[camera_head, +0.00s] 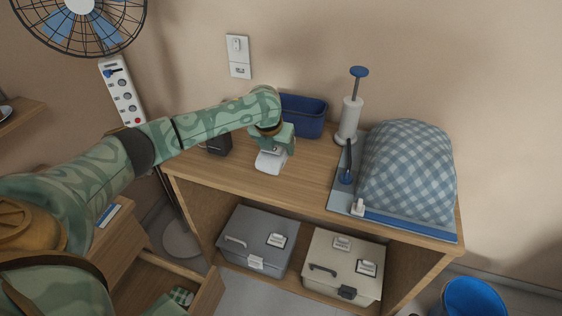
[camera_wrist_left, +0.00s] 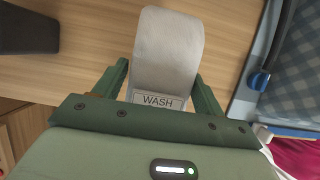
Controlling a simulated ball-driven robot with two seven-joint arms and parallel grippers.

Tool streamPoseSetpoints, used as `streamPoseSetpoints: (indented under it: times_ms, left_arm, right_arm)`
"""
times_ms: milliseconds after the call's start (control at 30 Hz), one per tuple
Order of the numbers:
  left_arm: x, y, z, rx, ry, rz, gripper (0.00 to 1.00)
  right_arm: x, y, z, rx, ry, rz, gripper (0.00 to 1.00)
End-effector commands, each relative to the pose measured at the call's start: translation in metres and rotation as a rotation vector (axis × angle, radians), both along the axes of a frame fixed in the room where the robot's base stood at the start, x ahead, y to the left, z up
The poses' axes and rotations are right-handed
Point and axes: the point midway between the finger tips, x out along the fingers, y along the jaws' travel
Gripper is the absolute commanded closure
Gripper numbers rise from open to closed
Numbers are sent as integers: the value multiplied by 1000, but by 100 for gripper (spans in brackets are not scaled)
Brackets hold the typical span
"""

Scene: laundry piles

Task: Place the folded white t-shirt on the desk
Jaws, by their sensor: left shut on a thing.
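The folded white t-shirt (camera_head: 270,163) is a small pale bundle at the desk top, below my left gripper (camera_head: 273,150). In the left wrist view the white t-shirt (camera_wrist_left: 168,45) shows between the two green fingers of my left gripper (camera_wrist_left: 161,72), with a label reading "WASH" at its near end. My left gripper is shut on it. The wooden desk (camera_head: 236,178) lies beneath. I cannot tell whether the shirt touches the desk top. My right gripper is not in view.
A dark box (camera_head: 219,143) stands left of the shirt and a blue bin (camera_head: 304,116) behind it. Bare wood lies between the shirt and the board.

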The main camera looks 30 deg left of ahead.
Motion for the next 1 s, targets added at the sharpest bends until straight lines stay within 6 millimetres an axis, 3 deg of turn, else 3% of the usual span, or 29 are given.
streamPoseSetpoints:
  times_ms: [33, 300, 500, 767, 800, 867, 1000]
  left_arm:
    - [8, 3, -15, -3, 0, 3, 56]
    - [24, 13, -31, -1, -3, 1, 56]
    - [25, 15, -62, 2, -1, -1, 56]
    - [24, 14, -61, 0, -3, 0, 56]
    - [24, 14, -62, 1, -3, 0, 24]
    - [24, 14, -62, 1, -3, 0, 8]
    - [24, 14, -61, 1, -3, 0, 8]
  right_arm:
    - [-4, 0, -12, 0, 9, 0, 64]
    - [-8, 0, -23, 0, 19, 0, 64]
    - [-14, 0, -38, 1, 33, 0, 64]
    - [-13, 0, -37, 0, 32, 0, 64]
    - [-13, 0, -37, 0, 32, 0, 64]
    - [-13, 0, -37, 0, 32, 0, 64]
    - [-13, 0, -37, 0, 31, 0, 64]
